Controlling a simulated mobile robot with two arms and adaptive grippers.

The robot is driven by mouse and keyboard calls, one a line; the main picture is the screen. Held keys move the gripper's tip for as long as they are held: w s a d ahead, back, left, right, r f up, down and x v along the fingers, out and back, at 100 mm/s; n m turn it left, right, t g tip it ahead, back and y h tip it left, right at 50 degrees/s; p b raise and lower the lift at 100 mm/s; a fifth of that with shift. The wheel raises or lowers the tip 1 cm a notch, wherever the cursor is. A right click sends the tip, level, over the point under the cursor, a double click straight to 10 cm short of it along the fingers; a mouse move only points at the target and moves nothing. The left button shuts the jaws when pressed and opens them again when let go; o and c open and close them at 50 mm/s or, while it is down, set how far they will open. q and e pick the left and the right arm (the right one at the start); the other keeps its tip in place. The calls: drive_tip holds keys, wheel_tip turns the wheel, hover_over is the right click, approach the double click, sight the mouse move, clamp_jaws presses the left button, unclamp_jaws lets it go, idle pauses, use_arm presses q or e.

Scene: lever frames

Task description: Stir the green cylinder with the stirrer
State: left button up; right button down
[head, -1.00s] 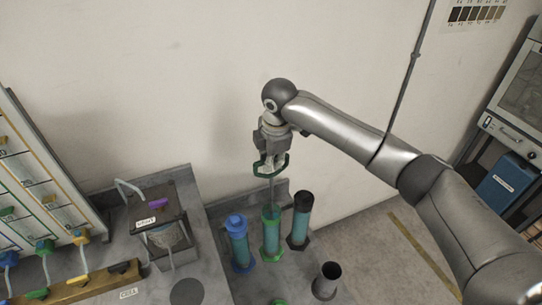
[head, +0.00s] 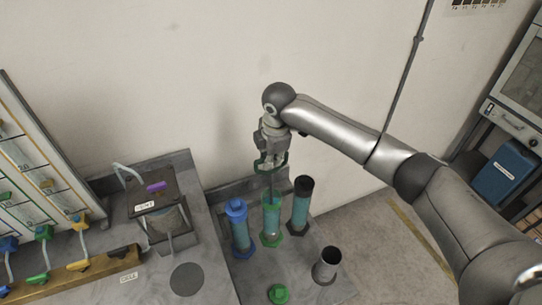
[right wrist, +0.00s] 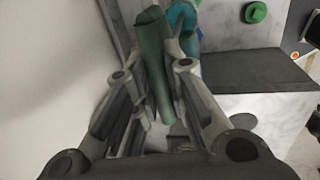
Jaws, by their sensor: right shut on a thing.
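The green cylinder (head: 271,222) stands upright on the bench, filled with teal liquid, between a blue cylinder and a black-capped one. My right gripper (head: 270,166) is above it, pointing down, shut on the stirrer (head: 270,185). In the right wrist view a dark green handle part (right wrist: 153,65) of the stirrer lies between the fingers. My left gripper is not in view.
The blue cylinder (head: 239,228) and black-capped cylinder (head: 300,207) stand close on either side. An empty grey cup (head: 326,265) and a green cap (head: 278,293) are in front. A labelled apparatus (head: 160,213) stands at left; the wall is close behind.

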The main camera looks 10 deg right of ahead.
sight(271, 171)
drive_tip(key=shift+f+b, duration=1.35)
drive_tip(key=shift+f, duration=2.4)
wheel_tip(271, 171, up, 6)
drive_tip(key=p, duration=0.5)
drive_tip(key=shift+f+p, duration=0.15)
drive_tip(key=shift+p, duration=0.25)
drive_tip(key=shift+r, duration=0.9)
